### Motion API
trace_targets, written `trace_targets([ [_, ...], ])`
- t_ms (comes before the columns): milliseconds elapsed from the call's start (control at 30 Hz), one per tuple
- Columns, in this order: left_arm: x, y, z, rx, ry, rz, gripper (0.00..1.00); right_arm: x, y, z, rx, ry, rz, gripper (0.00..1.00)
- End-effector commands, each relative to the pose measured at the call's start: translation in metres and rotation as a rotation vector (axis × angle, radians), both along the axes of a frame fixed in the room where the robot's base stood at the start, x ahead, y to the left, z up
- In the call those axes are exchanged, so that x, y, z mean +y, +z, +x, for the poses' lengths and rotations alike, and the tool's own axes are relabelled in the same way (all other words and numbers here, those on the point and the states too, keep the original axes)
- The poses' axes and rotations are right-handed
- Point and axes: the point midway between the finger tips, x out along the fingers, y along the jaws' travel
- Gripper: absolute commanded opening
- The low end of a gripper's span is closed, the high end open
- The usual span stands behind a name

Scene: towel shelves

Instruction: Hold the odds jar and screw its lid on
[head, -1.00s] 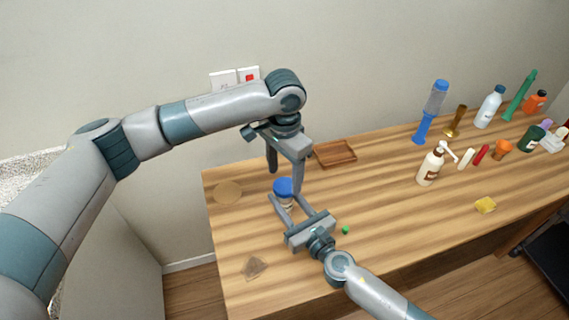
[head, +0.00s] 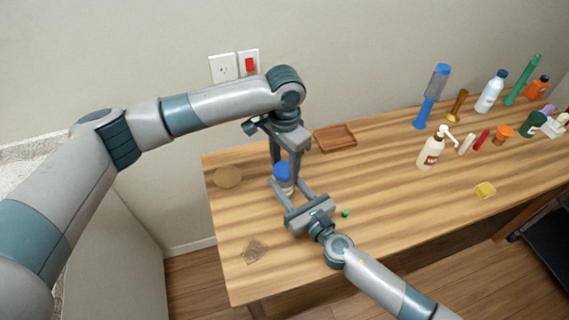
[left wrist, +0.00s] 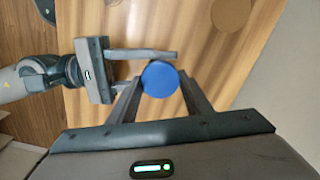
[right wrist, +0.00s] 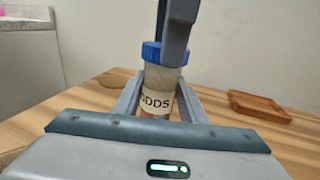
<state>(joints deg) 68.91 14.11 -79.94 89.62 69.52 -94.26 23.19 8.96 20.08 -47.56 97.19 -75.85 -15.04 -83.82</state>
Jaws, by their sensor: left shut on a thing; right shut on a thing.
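The odds jar (right wrist: 158,90) stands upright on the wooden table, its label partly readable in the right wrist view. Its blue lid (left wrist: 160,78) sits on top of the jar's mouth; I cannot tell how tightly. My right gripper (head: 288,187) is shut on the jar's body from the front right. My left gripper (head: 285,165) points down from above and is shut on the lid, with one finger on each side. In the head view the left fingers partly hide the lid (head: 283,169).
A brown tray (head: 335,138) lies behind the jar, and a round tan mat (head: 228,177) lies to its left. A small green ball (head: 345,213) is close to my right gripper. A pump bottle (head: 431,152) and several other items stand farther right.

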Motion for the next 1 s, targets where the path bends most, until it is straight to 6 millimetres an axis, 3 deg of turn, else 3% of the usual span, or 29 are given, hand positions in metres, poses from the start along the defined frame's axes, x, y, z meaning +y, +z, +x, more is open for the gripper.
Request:
trace_targets([
  [133, 0.000, 0.000, 0.000, 0.000, 0.000, 0.000, 0.18, 0.000, 0.000, 0.000, 0.000, 0.000, 0.000, 0.00],
  [167, 0.000, 0.000, 0.000, 0.000, 0.000, 0.000, 0.50, 0.000, 0.000, 0.000, 0.000, 0.000, 0.000, 0.00],
  [233, 0.000, 0.000, 0.000, 0.000, 0.000, 0.000, 0.67, 0.000, 0.000, 0.000, 0.000, 0.000, 0.000, 0.00],
  [667, 0.000, 0.004, 0.000, -0.001, 0.000, -0.001, 0.67, 0.000, 0.000, 0.000, 0.000, 0.000, 0.000, 0.00],
  [867, 0.000, 0.022, 0.001, -0.002, 0.001, -0.001, 0.67, 0.000, 0.000, 0.000, 0.000, 0.000, 0.000, 0.00],
  [1000, -0.001, 0.045, 0.001, -0.003, 0.000, -0.002, 0.67, 0.000, 0.000, 0.000, 0.000, 0.000, 0.000, 0.00],
])
